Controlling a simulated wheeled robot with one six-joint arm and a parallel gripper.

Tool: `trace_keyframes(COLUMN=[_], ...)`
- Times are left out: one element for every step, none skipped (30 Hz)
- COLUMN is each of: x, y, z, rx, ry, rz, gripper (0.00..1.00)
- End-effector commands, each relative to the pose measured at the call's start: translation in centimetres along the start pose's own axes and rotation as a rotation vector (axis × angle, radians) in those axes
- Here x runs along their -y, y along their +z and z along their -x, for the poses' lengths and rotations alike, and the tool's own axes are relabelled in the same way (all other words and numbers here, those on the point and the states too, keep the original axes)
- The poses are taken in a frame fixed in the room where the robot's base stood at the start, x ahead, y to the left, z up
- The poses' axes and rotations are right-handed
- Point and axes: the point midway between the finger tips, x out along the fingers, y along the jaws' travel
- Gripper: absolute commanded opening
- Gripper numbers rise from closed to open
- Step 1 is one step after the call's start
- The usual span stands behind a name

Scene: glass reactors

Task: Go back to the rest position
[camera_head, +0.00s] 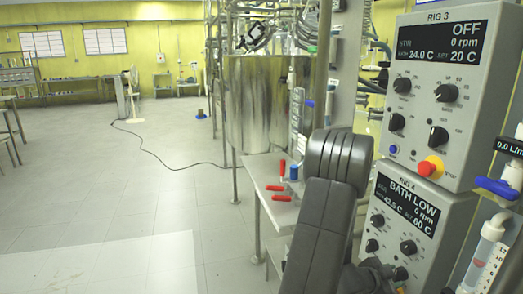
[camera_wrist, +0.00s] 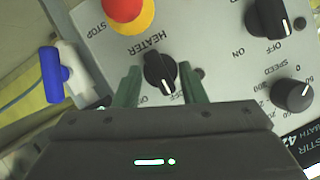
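My gripper (camera_wrist: 160,70) shows in the wrist view with its two green fingers apart. A black heater knob (camera_wrist: 160,73) lies between the fingertips, with a narrow gap seeming to show on each side. Whether a finger touches it is hard to tell. The panel appears upside down there. In the head view my arm reaches from the bottom toward the lower RIG 4 box (camera_head: 441,238), whose screen reads BATH LOW. The fingers are not clear in that view.
The RIG 3 box (camera_head: 470,110), reading OFF, sits above RIG 4. A red stop button (camera_wrist: 127,9) and a blue-handled valve (camera_wrist: 52,75) are close to my gripper. A bench (camera_head: 262,182) with red-handled items (camera_head: 277,188) stands left of my arm. The floor (camera_head: 110,190) at left is open, crossed by a cable.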

Motion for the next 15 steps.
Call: trace_keyframes(x=[-0.26, -0.25, -0.25, -0.29, -0.32, -0.33, -0.31, -0.33, -0.35, -0.35, -0.34, -0.34, -0.36, -0.37, -0.37], y=[0.42, 0.4, 0.38, 0.4, 0.43, 0.42, 0.41, 0.42, 0.42, 0.4, 0.36, 0.33, 0.33, 0.31, 0.28], z=[-0.17, -0.17, -0.17, -0.16, -0.15, -0.15, -0.15, -0.16, -0.16, -0.16, -0.14, -0.13, -0.13, -0.12, -0.11], rx=[-0.001, -0.002, -0.002, -0.002, -0.001, -0.001, -0.001, -0.001, -0.001, -0.001, -0.001, -0.001, -0.001, -0.001, -0.001], ry=[-0.009, -0.016, -0.024, -0.03, -0.036, -0.044, -0.051, -0.057, -0.064, -0.069, -0.075, -0.081, -0.085, -0.089, -0.094], rz=[-0.024, -0.038, -0.057, -0.072, -0.086, -0.106, -0.121, -0.135, -0.154, -0.167, -0.18, -0.196, -0.207, -0.217, -0.23], gripper=[0.37, 0.37, 0.37, 0.37, 0.37, 0.37, 0.37, 0.37, 0.37, 0.37, 0.37, 0.37, 0.37, 0.37, 0.37])
